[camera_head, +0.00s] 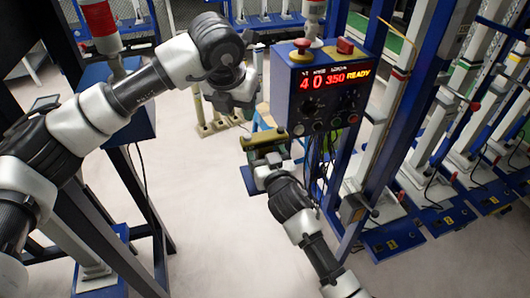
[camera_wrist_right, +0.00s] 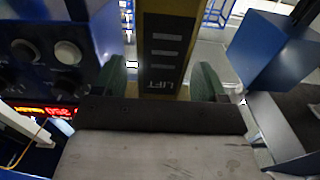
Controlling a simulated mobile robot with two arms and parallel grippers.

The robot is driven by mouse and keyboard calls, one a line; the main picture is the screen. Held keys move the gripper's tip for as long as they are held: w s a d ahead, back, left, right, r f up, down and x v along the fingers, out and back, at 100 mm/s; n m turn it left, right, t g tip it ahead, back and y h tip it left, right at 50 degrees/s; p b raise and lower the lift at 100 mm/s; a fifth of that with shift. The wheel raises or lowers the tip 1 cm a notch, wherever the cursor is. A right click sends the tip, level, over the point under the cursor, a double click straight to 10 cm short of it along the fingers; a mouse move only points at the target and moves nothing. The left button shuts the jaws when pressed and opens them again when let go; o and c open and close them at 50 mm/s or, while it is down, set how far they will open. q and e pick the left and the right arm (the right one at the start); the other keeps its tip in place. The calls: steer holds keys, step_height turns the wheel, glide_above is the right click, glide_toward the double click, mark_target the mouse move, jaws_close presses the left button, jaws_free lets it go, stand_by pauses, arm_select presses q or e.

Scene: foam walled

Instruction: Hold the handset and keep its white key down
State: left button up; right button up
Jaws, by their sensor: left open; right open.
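The handset (camera_wrist_right: 163,78) is yellow with a black face marked "LIFT" and grey bars. It stands between the fingers of my right gripper (camera_wrist_right: 160,80) in the right wrist view, with gaps on both sides. A small white patch (camera_wrist_right: 131,64) shows beside its left edge; I cannot tell whether it is the white key. In the head view, the handset (camera_head: 263,137) is a small olive-yellow shape at the tip of my right gripper (camera_head: 262,146), below the control box. My left gripper (camera_head: 244,112) is open and empty, above and left of the handset.
The blue control box (camera_head: 325,95) has a red display reading "READY", knobs, a yellow-and-red button and hanging cables. It is close to my right gripper. Blue-and-white machine columns (camera_head: 425,110) stand at the right. Pale floor (camera_head: 200,200) is clear between.

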steer(key=shift+w, duration=0.2)
steer(key=c, duration=1)
arm_select(q)
jaws_close()
arm_select(e)
steer(key=shift+c, duration=0.3)
stand_by(0.8)
